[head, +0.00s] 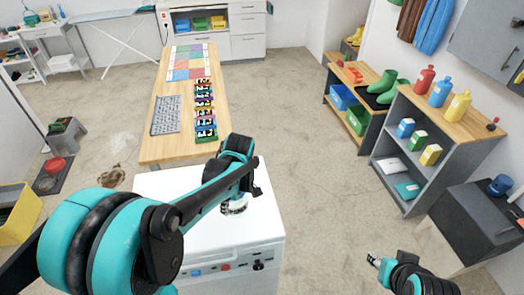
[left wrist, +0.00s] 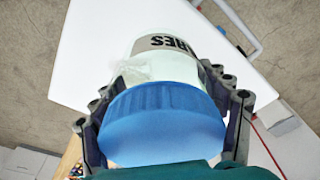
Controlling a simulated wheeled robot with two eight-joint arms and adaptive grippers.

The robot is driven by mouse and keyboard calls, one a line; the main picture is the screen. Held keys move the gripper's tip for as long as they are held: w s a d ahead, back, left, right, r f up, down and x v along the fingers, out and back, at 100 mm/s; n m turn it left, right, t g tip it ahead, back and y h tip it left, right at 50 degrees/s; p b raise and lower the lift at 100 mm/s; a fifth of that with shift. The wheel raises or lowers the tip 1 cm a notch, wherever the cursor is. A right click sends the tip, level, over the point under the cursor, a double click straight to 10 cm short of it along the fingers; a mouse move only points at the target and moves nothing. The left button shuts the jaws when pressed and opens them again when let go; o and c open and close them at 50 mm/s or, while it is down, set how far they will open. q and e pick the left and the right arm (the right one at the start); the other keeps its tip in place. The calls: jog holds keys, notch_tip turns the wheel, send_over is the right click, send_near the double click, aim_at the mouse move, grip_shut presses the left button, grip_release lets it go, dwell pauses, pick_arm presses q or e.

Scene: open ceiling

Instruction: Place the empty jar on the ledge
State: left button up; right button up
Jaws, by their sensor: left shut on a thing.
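The jar (left wrist: 150,70) is clear with a pale label and a blue screw lid (left wrist: 163,125). In the left wrist view it sits between the two fingers of my left gripper (left wrist: 165,120), which is shut on it. In the head view the left gripper (head: 243,190) is over the white appliance top (head: 175,190). Only a pale lower part of the jar (head: 234,208) shows below it; whether it touches the top is unclear. My right gripper (head: 374,261) is at the lower right, away from the jar. Which surface is the ledge is unclear.
A wooden table (head: 170,100) with a grey grid and coloured sheets stands beyond the appliance. Shelves (head: 445,115) at the right hold bottles and boxes. A dark cabinet (head: 480,215) stands at the lower right. The floor between is clear.

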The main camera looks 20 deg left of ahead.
pick_arm(q)
jog(key=d+f+m, duration=0.2)
jog(key=m, duration=0.2)
jog(key=w+d+f+m+h, duration=0.1)
jog(key=d+f+m, duration=0.1)
jog(key=m, duration=0.3)
jog(key=w+d+f+m+t, duration=0.1)
jog(key=d+f+m, duration=0.1)
jog(key=d+m, duration=0.1)
jog(key=shift+d+f+m+h, duration=0.25)
jog(key=shift+f+m+h, duration=0.05)
jog(key=shift+m, duration=0.6)
jog(key=shift+d+f+m, duration=0.4)
jog(key=shift+d+m, duration=0.15)
jog(key=shift+m, duration=0.55)
